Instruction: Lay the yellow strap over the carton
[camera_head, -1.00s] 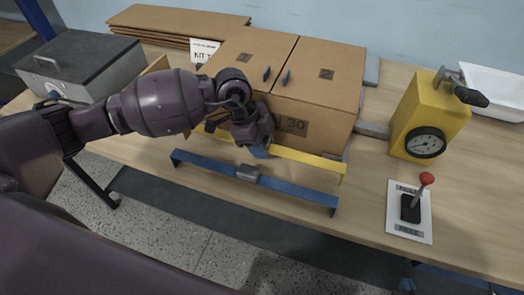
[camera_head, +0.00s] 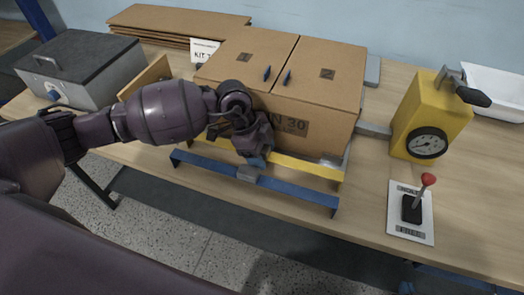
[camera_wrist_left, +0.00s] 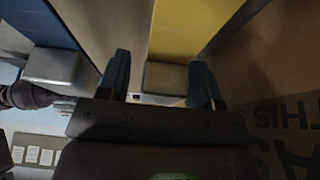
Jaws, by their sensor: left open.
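The yellow strap (camera_head: 315,172), a long flat bar with bent ends, lies along the front of the brown carton (camera_head: 320,95). It also shows in the wrist view (camera_wrist_left: 185,28), with a grey block (camera_wrist_left: 166,77) on it. My left gripper (camera_wrist_left: 160,80) is open, with one dark finger on each side of that block; I cannot tell whether they touch it. In the head view the left gripper (camera_head: 256,157) is at the strap's middle, and my wrist hides part of the strap and of the carton's front.
A blue strap (camera_head: 295,193) with a grey block (camera_head: 247,173) lies nearer the table's front edge. A yellow device with a dial (camera_head: 425,115) and a red-knobbed lever (camera_head: 413,207) stand right. A grey box (camera_head: 80,65) and flat cardboard (camera_head: 180,20) are left and behind.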

